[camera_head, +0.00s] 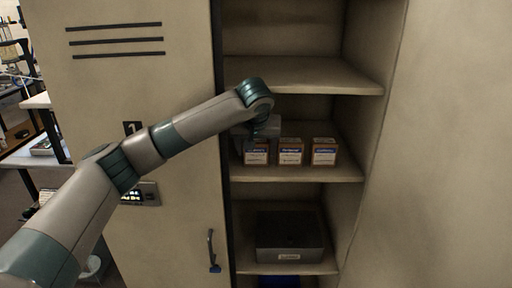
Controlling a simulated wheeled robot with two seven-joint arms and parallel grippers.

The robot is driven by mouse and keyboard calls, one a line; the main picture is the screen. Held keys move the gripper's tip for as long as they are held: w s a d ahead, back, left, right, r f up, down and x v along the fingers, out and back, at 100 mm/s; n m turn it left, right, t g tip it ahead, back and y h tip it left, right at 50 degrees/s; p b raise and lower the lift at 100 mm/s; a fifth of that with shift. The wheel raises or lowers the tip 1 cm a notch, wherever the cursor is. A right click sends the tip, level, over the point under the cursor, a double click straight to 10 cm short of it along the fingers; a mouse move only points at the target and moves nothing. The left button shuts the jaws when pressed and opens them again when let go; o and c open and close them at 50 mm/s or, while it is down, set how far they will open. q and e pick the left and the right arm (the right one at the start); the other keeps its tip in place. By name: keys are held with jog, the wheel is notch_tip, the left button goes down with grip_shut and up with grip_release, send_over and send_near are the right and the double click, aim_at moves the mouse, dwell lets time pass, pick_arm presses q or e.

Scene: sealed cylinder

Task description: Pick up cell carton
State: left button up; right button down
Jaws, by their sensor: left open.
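Three small brown cartons with white and coloured labels stand in a row on the middle shelf (300,172) of an open locker: a left one (256,157), a middle one (290,152) and a right one (324,152). The label print is too small to read, so I cannot tell which is the cell carton. My left arm reaches in from the left, and my left gripper (256,137) is open at the left carton, over its upper part. Whether it touches the carton is hidden by the wrist. My right gripper is out of view.
The locker door (150,80) stands at the left, with a handle (212,250). An empty upper shelf (300,75) lies above the cartons. A dark grey box (289,238) sits on the shelf below.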

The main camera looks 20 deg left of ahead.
pick_arm(q)
jog(key=shift+w+a+f, duration=0.1)
jog(key=shift+w+f, duration=0.05)
jog(key=shift+f, duration=0.1)
jog(key=c, duration=1)
jog(key=shift+b, duration=0.9)
jog(key=s+b, duration=0.1)
jog(key=s, duration=0.1)
jog(key=s+d+b, duration=0.1)
jog(key=s+b, duration=0.1)
jog(key=s, duration=0.1)
jog(key=s+d+b, duration=0.1)
jog(key=s, duration=0.2)
jog(key=shift+d+f, duration=0.15)
jog(key=shift+d, duration=0.1)
jog(key=s+d+b, duration=0.1)
jog(key=s, duration=0.5)
jog(key=s+d+b, duration=0.1)
jog(key=s, duration=0.2)
jog(key=shift+s+d+r+b, duration=0.2)
jog(key=shift+d+r+b, duration=0.1)
